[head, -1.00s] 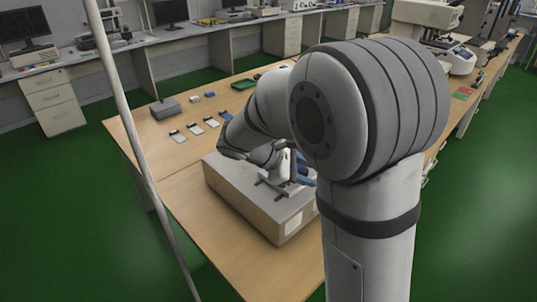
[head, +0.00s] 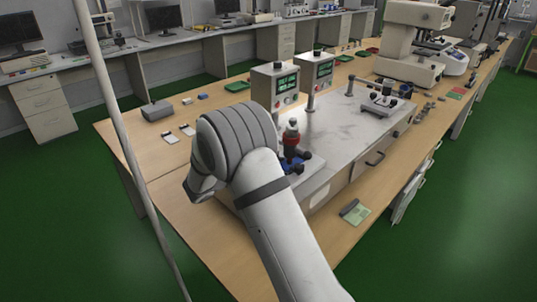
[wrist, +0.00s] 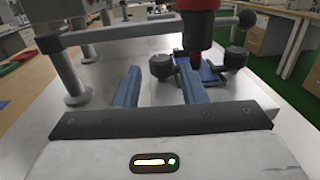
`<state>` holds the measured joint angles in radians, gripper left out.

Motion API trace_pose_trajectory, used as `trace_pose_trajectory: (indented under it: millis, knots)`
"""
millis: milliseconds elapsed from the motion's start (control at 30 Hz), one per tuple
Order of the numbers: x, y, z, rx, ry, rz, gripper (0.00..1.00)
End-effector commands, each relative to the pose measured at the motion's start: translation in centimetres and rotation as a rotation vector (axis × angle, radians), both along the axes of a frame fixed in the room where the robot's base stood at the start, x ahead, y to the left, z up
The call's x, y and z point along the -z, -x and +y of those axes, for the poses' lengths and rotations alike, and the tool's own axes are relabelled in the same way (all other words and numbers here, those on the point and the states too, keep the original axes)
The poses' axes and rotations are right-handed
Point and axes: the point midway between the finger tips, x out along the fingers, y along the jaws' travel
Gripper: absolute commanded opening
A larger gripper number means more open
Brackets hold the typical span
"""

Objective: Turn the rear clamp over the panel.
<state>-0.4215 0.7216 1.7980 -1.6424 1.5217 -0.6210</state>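In the wrist view, my gripper (wrist: 158,88) is open, with two blue fingers apart and nothing between them. A blue panel (wrist: 210,73) lies ahead, partly behind the right finger. A black-knobbed clamp (wrist: 160,66) stands at its left side and another black knob (wrist: 235,58) at its right; I cannot tell which is the rear clamp. In the head view, the blue panel (head: 291,165) shows beside my arm, with black knobs (head: 304,154) near it. My arm hides my gripper there.
A red and black spindle (wrist: 197,25) hangs above the panel in the wrist view. A grey post with a crossbar (wrist: 150,31) stands close ahead. The pale machine top (head: 345,125) carries two display boxes (head: 275,85). A green-and-grey item (head: 355,212) lies on the wooden table.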

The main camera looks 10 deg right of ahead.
Motion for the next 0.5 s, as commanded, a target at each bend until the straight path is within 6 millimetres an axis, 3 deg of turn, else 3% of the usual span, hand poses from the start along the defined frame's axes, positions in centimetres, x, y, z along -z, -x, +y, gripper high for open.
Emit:
trace_pose_trajectory:
  millis: [200, 500]
  knots:
    - [0.0, -1.3, -2.5, 0.003, -0.001, 0.0, 0.38]
    - [0.0, -1.6, -3.0, 0.001, -0.001, 0.0, 0.38]
